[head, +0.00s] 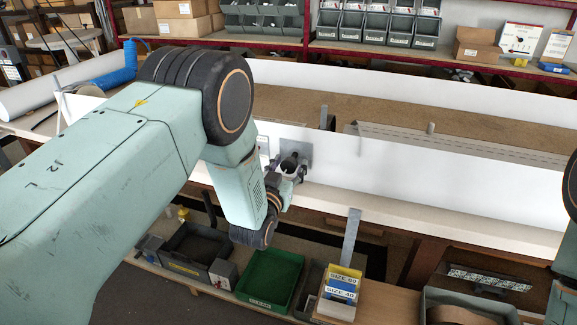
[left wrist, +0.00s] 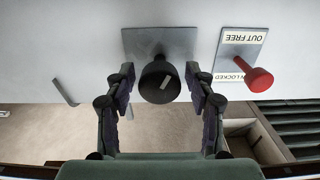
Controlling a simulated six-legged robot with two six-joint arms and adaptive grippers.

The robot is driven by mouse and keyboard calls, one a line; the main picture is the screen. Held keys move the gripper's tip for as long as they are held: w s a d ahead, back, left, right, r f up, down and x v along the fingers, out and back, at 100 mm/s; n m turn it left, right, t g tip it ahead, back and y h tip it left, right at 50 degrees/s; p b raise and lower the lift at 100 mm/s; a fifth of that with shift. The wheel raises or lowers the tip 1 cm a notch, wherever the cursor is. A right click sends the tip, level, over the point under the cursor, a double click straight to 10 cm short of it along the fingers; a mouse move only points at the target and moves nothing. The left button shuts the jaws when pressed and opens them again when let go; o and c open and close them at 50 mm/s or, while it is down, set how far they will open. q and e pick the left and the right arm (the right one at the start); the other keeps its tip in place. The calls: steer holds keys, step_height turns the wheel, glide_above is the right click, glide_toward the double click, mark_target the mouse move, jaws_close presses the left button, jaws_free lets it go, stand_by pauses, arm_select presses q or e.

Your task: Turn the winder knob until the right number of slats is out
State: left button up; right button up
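The winder knob (left wrist: 160,82) is black and round, with a pale mark on its face, and sits on a grey square plate (left wrist: 185,42) on a white panel. In the head view the knob (head: 290,160) is partly hidden by my left gripper (head: 287,172). In the left wrist view my left gripper (left wrist: 160,86) is open, one finger at each side of the knob, with gaps visible between fingers and knob. My right gripper is out of view. I cannot make out which slats are out; a long pale grey strip (head: 450,143) lies behind the white panel.
A red-knobbed lever (left wrist: 258,80) stands beside the winder knob on a plate lettered "OUT FREE" and "LOCKED", upside down here. Below the bench are a green tray (head: 270,278), a black tray (head: 195,245) and boxes marked with sizes (head: 342,283). Shelves with bins (head: 378,25) stand behind.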

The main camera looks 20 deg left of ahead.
arm_select(q)
steer(key=shift+w+f, duration=0.1)
steer(key=shift+w, duration=0.1)
steer(key=c, duration=1)
steer(key=shift+o, duration=0.2)
